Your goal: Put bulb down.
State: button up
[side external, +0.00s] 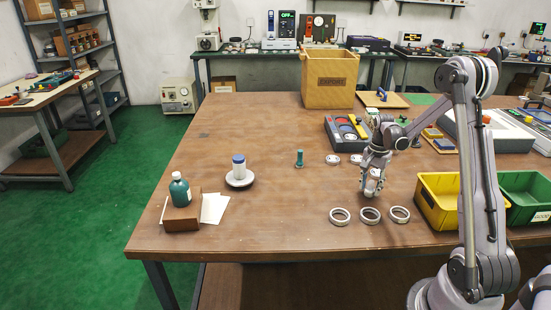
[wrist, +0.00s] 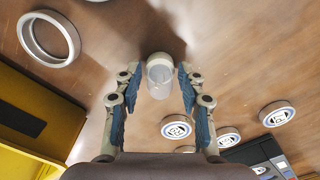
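The bulb (wrist: 160,78) is a small cylinder with a white end and a clear, see-through body. In the wrist view it lies between the two blue-padded fingers of my gripper (wrist: 159,72), with a narrow gap showing on each side. In the side view my gripper (side external: 372,188) points down, low over the table, behind the row of pale rings. The bulb is hard to make out among the fingers there. I cannot tell whether the bulb touches the table.
Pale rings (side external: 370,215) lie in front of my gripper; one ring (wrist: 48,38) shows in the wrist view. Marked discs (wrist: 277,113) lie behind. A yellow bin (side external: 437,205) stands close on the right.

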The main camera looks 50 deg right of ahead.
aim_at(372, 181)
dwell(0.3)
notch_tip(372, 181, up, 12)
jog(key=w+a+r+n+t, duration=0.1)
jog(key=a+r+n, duration=0.15)
jog(key=a, duration=0.35)
jog(key=a+r+n+t+h, duration=0.1)
jog(key=a+n, duration=0.2)
jog(key=a, duration=0.2)
jog(key=w+a+r+n+t, duration=0.1)
jog(key=a+r+n, duration=0.1)
jog(key=a, duration=0.4)
jog(key=s+a+n+t, duration=0.2)
jog(key=a+n, duration=0.3)
jog(key=a, duration=0.3)
jog(key=s+a+n+t+y, duration=0.1)
jog(key=s+a+n, duration=0.3)
jog(key=a, duration=0.4)
jog(key=shift+a+f+n+t, duration=0.3)
jog(key=shift+f+n+t, duration=0.1)
jog(key=shift+n+t, duration=0.3)
